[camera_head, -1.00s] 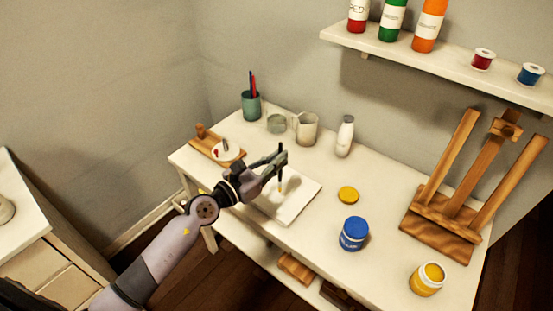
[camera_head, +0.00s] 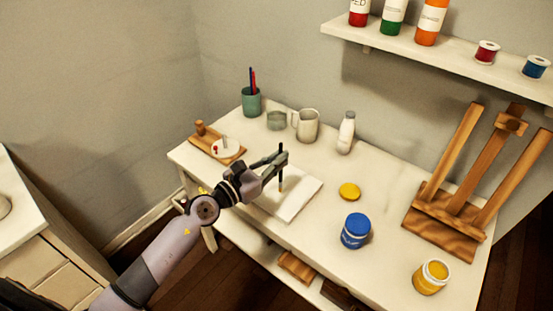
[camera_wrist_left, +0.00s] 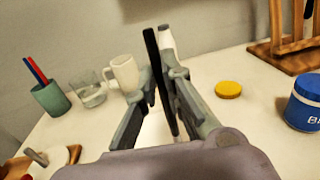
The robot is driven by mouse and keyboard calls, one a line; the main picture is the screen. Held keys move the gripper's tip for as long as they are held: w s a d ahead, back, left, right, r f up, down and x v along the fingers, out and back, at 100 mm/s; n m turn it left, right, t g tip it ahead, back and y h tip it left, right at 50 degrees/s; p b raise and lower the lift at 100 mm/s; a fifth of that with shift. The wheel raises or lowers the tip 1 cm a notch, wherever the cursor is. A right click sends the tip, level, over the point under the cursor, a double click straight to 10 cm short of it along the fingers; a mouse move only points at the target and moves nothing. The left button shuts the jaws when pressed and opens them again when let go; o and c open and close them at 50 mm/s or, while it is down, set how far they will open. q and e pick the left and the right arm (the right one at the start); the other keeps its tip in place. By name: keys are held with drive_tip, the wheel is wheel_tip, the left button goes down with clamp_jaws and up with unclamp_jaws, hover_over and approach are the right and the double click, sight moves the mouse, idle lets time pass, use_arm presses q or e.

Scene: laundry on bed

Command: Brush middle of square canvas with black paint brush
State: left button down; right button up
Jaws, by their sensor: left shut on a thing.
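The square white canvas (camera_head: 301,204) lies flat on the white table, partly hidden by my left gripper and arm. My left gripper (camera_head: 280,160) is shut on the black paint brush (camera_head: 281,176). The brush hangs nearly upright with its pale tip down over the canvas. I cannot tell whether the tip touches the canvas. In the left wrist view, the brush's dark handle (camera_wrist_left: 152,60) stands between the fingers (camera_wrist_left: 162,80). My right gripper is not in view.
On the table (camera_head: 315,250) are a green brush cup (camera_head: 251,103), a glass (camera_head: 276,121), a white mug (camera_head: 306,126), a white bottle (camera_head: 346,133), a yellow lid (camera_head: 349,191), a blue jar (camera_head: 355,232), a yellow jar (camera_head: 430,278), an easel (camera_head: 452,205) and a wooden board (camera_head: 213,148).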

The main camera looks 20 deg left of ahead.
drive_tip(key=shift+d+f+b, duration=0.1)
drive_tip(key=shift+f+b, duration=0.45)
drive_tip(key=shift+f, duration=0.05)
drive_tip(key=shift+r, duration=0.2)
